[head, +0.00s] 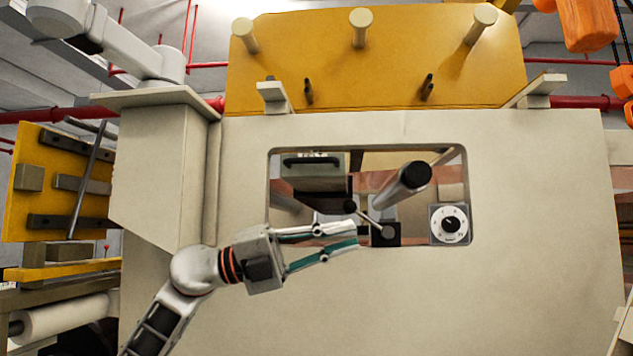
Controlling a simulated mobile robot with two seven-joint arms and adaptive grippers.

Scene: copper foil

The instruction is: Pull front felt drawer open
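A grey-green box front with a dark bar handle (311,161) shows in the upper left of the machine's window opening; it looks like a drawer (314,178), but I cannot tell for sure that it is the front felt drawer. It looks shut. My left gripper (356,235) is in front of the lower part of the opening, below and right of that handle and apart from it. Its two fingers point right with a gap between them, and I see nothing held. My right gripper is not in view.
A pale machine panel (400,310) surrounds the opening (468,190). A yellow panel with pegs (390,70) stands above. A white roll (62,317) lies at lower left.

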